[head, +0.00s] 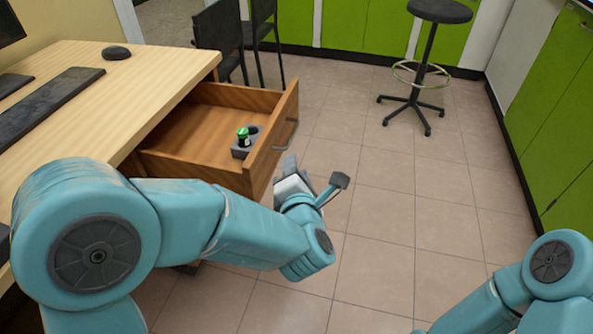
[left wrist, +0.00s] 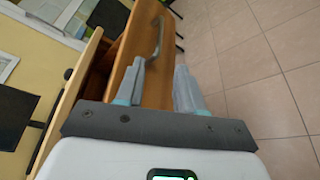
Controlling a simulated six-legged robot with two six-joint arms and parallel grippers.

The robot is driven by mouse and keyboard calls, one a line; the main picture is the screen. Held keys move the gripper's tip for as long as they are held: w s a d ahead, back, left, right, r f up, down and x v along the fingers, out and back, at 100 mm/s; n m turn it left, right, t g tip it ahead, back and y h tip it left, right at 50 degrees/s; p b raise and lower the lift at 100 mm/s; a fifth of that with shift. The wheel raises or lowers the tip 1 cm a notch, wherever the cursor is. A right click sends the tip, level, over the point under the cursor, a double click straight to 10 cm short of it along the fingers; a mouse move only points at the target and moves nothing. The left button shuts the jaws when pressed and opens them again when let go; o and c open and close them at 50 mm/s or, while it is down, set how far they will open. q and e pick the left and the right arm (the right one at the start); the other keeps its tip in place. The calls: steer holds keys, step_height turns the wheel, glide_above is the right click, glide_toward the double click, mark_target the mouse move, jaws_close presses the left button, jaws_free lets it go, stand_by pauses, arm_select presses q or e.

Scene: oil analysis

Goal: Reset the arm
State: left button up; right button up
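My left arm reaches across from the left in the head view. Its gripper (head: 287,170) is beside the front of the open wooden drawer (head: 190,140) and partly hidden by the wrist. In the left wrist view the two fingers of the left gripper (left wrist: 160,78) stand apart with nothing between them. The drawer front and its metal handle (left wrist: 157,38) show beyond them; I see no finger on the handle. My right arm shows only as links at the lower right of the head view; its gripper is out of view.
A green-capped vial (head: 243,138) stands in a grey holder inside the drawer. The wooden desk (head: 130,95) carries a keyboard (head: 45,105) and mouse (head: 116,52). Black chairs (head: 222,38) and a stool (head: 440,12) stand farther back. Tiled floor is clear at centre.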

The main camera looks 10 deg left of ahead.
arm_select(q)
steer(key=shift+s+d+r, duration=0.1)
steer(key=shift+s+d, duration=0.05)
steer(key=shift+s, duration=0.55)
steer(key=s+a+f+m+g+h, duration=0.2)
steer(key=s+f+m+g, duration=0.15)
steer(key=f+m, duration=0.6)
steer(key=s+a+f+m+g+h, duration=0.1)
steer(key=s+f+m+g+h, duration=0.25)
steer(key=f, duration=1.15)
steer(key=s+f+m+g+h+p, duration=0.1)
steer(key=s+f+m+g, duration=0.4)
steer(key=s, duration=0.3)
steer(key=s+f+m+g+h, duration=0.1)
steer(key=s+f+m+g, duration=0.25)
steer(key=s+m, duration=0.4)
step_height(320, 180, up, 30)
steer(key=s+p, duration=0.1)
steer(key=p, duration=3)
steer(key=shift+f+t, duration=0.15)
steer(key=shift+t, duration=0.2)
